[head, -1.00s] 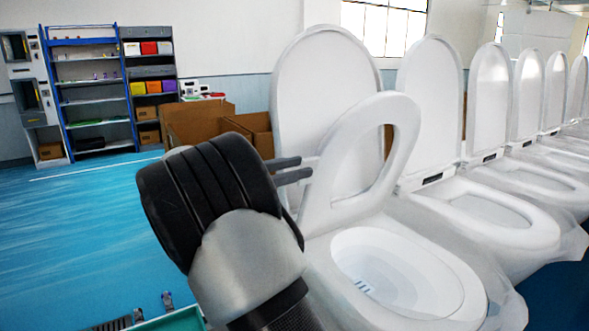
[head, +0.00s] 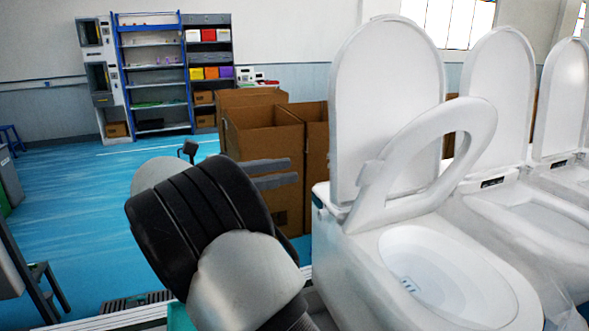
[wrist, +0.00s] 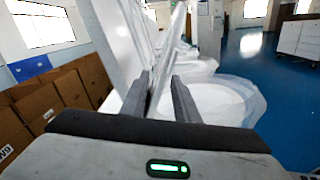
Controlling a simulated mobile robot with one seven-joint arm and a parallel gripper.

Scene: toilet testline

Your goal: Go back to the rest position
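My gripper (head: 271,174) is in the middle of the head view, left of the nearest toilet (head: 350,255). Its two fingers are parallel with a gap between them, and I see nothing held. The toilet's white seat ring (head: 377,194) is tilted partway up, in front of the raised lid (head: 388,100). The fingertips are clear of the seat ring in the head view, with cardboard boxes behind them. In the wrist view, my gripper (wrist: 161,88) shows its fingers apart, with a thin white edge beyond the gap.
Open cardboard boxes (head: 262,145) stand behind my gripper, and more boxes (wrist: 45,108) show at left in the wrist view. More toilets (head: 510,200) line up to the right. Shelves (head: 155,75) stand at the back wall. Blue floor (head: 60,185) is open at left.

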